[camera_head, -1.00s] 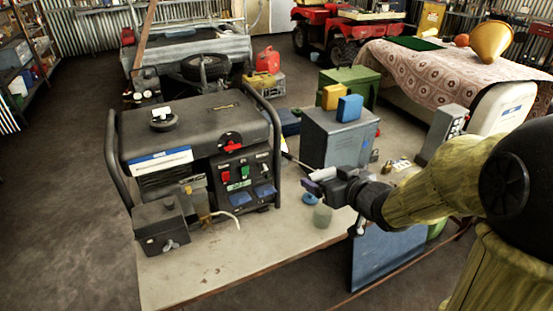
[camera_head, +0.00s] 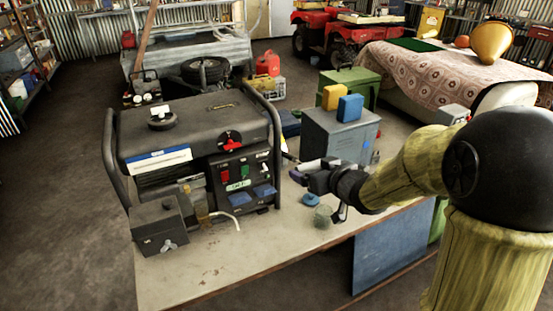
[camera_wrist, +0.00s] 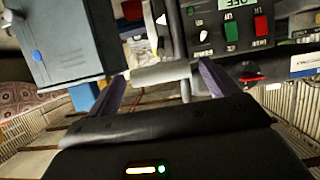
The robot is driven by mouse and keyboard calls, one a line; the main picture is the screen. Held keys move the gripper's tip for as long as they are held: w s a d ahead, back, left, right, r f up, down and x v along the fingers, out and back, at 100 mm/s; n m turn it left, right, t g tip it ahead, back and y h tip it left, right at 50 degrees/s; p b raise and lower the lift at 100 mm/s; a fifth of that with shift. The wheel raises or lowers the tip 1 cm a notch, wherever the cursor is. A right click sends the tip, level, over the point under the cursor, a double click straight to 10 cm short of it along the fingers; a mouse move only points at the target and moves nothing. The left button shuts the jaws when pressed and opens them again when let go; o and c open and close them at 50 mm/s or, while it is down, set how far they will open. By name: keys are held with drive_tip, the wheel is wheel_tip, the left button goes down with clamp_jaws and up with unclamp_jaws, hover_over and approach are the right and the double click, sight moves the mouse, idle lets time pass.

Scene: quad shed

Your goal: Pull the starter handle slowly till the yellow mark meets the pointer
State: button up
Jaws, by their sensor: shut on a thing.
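The dark generator (camera_head: 195,130) stands on the bench, its control panel facing right of centre. My gripper (camera_head: 300,172) is just right of that panel. In the wrist view my gripper (camera_wrist: 165,82) has its two purple-grey fingers at either end of a pale grey bar, the starter handle (camera_wrist: 160,74), and is shut on it. A small white triangle (camera_wrist: 161,19), possibly the pointer, shows on the generator's dark face in the wrist view.
A grey-blue metal box (camera_head: 338,138) with yellow and blue blocks on top stands close behind my gripper. A blue roll (camera_head: 311,199) and a greenish round item (camera_head: 323,215) sit below it. A grey box (camera_head: 158,228) stands before the generator. The bench front (camera_head: 225,262) is clear.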

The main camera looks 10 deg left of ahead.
sight(305, 165)
drive_tip(key=shift+b+x, duration=0.5)
drive_tip(key=shift+x, duration=2.05)
drive_tip(key=o, duration=0.8)
drive_tip(key=p+v, duration=0.2)
drive_tip(key=v, duration=1.5)
drive_tip(key=shift+d+p, duration=0.15)
drive_tip(key=shift+p, duration=0.15)
drive_tip(key=shift+s+r, duration=0.1)
drive_tip(key=shift+r, duration=0.05)
